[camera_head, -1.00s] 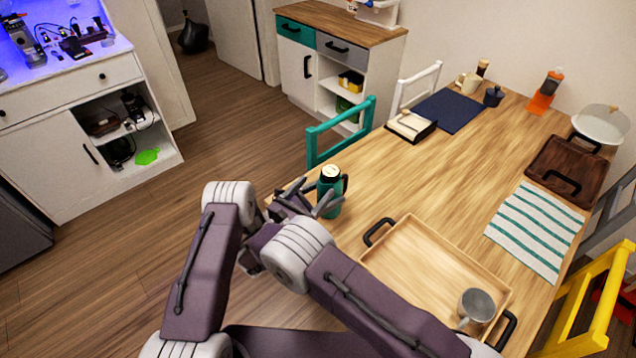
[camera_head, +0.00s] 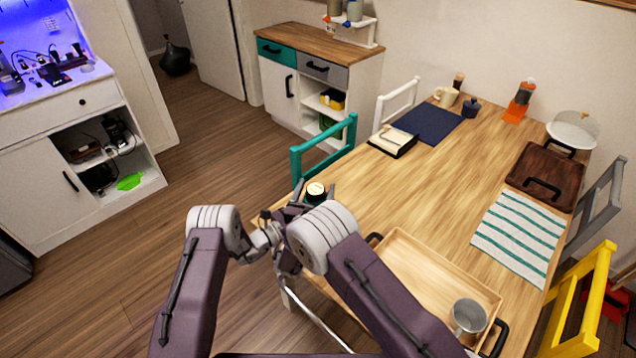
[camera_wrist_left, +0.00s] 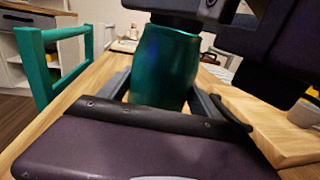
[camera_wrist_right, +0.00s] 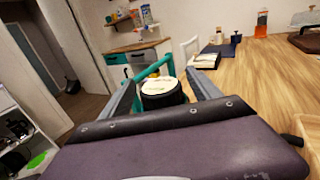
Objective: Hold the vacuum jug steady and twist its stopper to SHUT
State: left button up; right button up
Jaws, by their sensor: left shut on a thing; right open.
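The green vacuum jug (camera_wrist_left: 165,65) stands on the near left part of the table, between the fingers of my left gripper (camera_wrist_left: 165,100), which is shut on its body. In the head view the jug (camera_head: 315,196) is largely hidden behind my right arm. Its round stopper (camera_wrist_right: 158,86), cream on top with a dark rim, shows in the right wrist view. My right gripper (camera_wrist_right: 165,88) is open, its fingers on either side of the stopper. I cannot tell whether they touch it. The marking on the stopper is too small to read.
A wooden tray (camera_head: 420,262) with a grey mug (camera_head: 468,317) lies to the right of the jug. A teal chair (camera_head: 325,150) stands behind the jug. A striped cloth (camera_head: 520,235) and a notebook (camera_head: 392,141) lie farther off. The middle of the table is clear.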

jog(key=shift+x, duration=1.5)
jog(key=shift+c, duration=0.3)
jog(key=c, duration=1.3)
jog(key=shift+s+d+m+g+h, duration=0.15)
jog(key=shift+m+g+h, duration=0.3)
jog(key=shift+m+h, duration=0.55)
jog(key=shift+d+m+g+h, duration=0.2)
jog(key=shift+m+g+h, duration=0.35)
jog(key=shift+h, duration=0.75)
jog(key=o, duration=1.4)
jog(key=shift+c, duration=0.2)
jog(key=shift+s, duration=0.1)
jog(key=v, duration=1.2)
